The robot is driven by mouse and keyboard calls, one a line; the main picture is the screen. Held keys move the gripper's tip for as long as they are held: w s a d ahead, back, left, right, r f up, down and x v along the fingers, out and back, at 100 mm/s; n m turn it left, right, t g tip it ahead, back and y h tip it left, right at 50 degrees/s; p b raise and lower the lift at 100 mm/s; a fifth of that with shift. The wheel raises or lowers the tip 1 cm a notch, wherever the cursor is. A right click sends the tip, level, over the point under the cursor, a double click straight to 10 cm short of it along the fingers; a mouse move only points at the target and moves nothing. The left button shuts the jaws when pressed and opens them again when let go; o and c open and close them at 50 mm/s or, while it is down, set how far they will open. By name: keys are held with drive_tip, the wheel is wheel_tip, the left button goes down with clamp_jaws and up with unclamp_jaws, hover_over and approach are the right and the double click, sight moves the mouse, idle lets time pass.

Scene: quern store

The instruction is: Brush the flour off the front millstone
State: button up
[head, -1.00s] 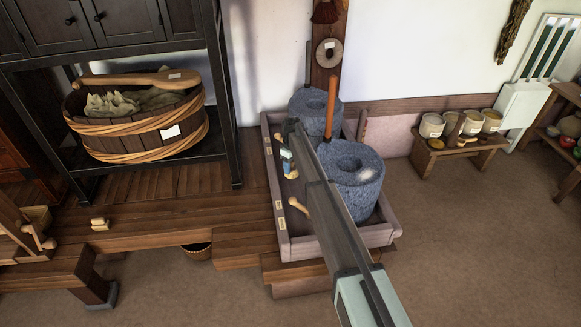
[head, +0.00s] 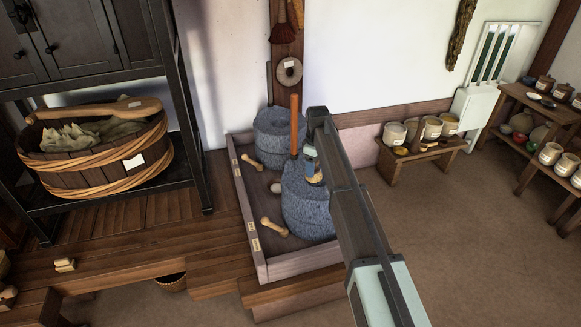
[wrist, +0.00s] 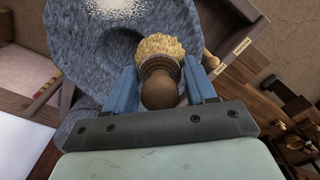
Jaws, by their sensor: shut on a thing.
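The front millstone (head: 302,210) is a blue-grey stone in the wooden tray (head: 262,262). My gripper (head: 313,172) is above its top. In the wrist view my blue fingers (wrist: 170,82) are shut on a small brush (wrist: 160,50) with a round brown handle and straw-coloured bristles. The bristles are over the stone's top; I cannot tell whether they touch. A white patch of flour (wrist: 112,12) lies on the stone at the top of the wrist view, apart from the bristles. In the head view my arm hides the flour and much of the stone's right side.
The rear millstone (head: 270,148) stands behind, with an upright orange-brown rod (head: 295,122) near the two stones. Wooden pestle-like tools (head: 273,228) lie in the tray's left part. A low bench with pots (head: 395,132) stands right. Floor on the right is clear.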

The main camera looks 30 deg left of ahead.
drive_tip(key=d+r, duration=0.2)
drive_tip(key=d, duration=0.4)
drive_tip(key=shift+n, duration=0.3)
drive_tip(key=shift+s+d+f, duration=0.1)
drive_tip(key=shift+f, duration=3.05)
drive_tip(key=shift+w+f, duration=0.2)
drive_tip(key=shift+f, duration=0.75)
drive_tip(key=shift+w+d, duration=0.2)
drive_tip(key=shift+w, duration=0.65)
drive_tip(key=shift+c, duration=0.4)
drive_tip(key=shift+w+d, duration=0.35)
drive_tip(key=shift+w, duration=1.1)
drive_tip(key=shift+w+d, duration=0.35)
drive_tip(key=shift+w, duration=1.05)
drive_tip(key=shift+w+d, duration=0.35)
drive_tip(key=shift+w, duration=1.1)
drive_tip(key=shift+s+a, duration=0.4)
drive_tip(key=shift+s, duration=1.4)
drive_tip(key=shift+s+a, duration=0.45)
drive_tip(key=shift+s, duration=1.4)
drive_tip(key=shift+s+a, duration=0.4)
drive_tip(key=shift+s, duration=1.4)
wheel_tip(320, 180, up, 8)
drive_tip(key=shift+w+r, duration=0.1)
